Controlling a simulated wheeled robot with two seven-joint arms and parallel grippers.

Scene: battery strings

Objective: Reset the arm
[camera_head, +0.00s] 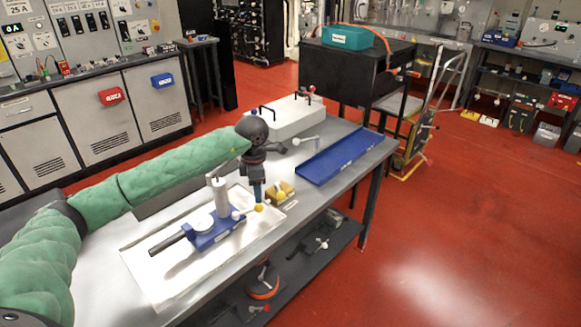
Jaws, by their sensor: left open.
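My left arm, in a green padded sleeve, reaches in from the left over the metal table (365,165). My left gripper (257,198) points down at the arm's end, above the right part of a white tray (155,285). It is open, with nothing seen between its fingers. A blue fixture (215,232) with a grey upright post and a dark handle lies in the tray, to the left of the gripper. A small tan block (281,193) is just right of the gripper; I cannot tell whether they touch. My right gripper is out of view.
A long blue tray (340,155) lies on the table's right part. A white case (290,113) with black handles stands at its back. A black cabinet (352,72) with a teal box (346,37) stands behind. Red floor is clear to the right.

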